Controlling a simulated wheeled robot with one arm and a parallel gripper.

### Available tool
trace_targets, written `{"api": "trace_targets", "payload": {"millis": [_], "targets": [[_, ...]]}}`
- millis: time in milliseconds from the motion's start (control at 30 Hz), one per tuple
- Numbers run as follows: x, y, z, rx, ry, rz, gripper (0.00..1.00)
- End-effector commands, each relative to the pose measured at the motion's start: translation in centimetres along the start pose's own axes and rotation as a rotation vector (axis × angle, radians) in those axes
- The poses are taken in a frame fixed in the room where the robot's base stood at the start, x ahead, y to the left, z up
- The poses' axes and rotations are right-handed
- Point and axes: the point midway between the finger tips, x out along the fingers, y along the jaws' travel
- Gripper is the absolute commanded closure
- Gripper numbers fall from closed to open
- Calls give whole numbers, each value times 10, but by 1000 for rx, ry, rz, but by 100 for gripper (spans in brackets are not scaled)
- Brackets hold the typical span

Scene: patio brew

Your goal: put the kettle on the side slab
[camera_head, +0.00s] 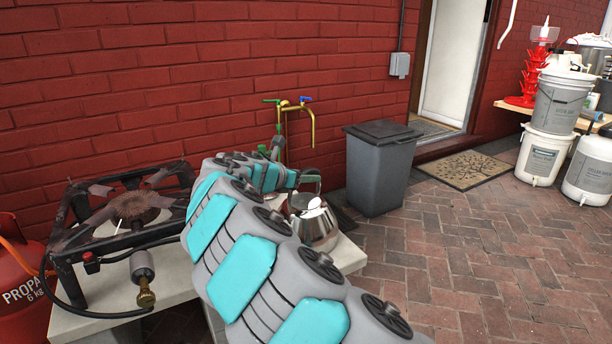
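The kettle (318,226) is shiny steel with a dark handle, right of the middle in the head view. It appears upright, on or just above the right end of a pale slab (347,256); I cannot tell whether its base touches. My gripper (296,181) is at the far end of my arm, close by the kettle's handle. The arm and wrist hide most of the fingers and the kettle's left side, so I cannot tell whether they grip the handle.
A black gas burner (130,208) stands on the pale surface at left, beside a red propane cylinder (22,290). Brass taps (311,122) are on the brick wall behind. A grey bin (377,175) stands beyond the kettle.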

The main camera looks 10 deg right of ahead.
Motion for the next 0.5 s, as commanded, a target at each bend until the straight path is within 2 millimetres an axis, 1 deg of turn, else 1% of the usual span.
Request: {"api": "trace_targets", "payload": {"millis": [33, 100, 367, 500], "targets": [[0, 0, 0, 0, 0, 0, 45], [0, 0, 0, 0, 0, 0, 38], [-1, 0, 0, -1, 0, 0, 38], [-12, 1, 2, -1, -1, 1, 38]]}}
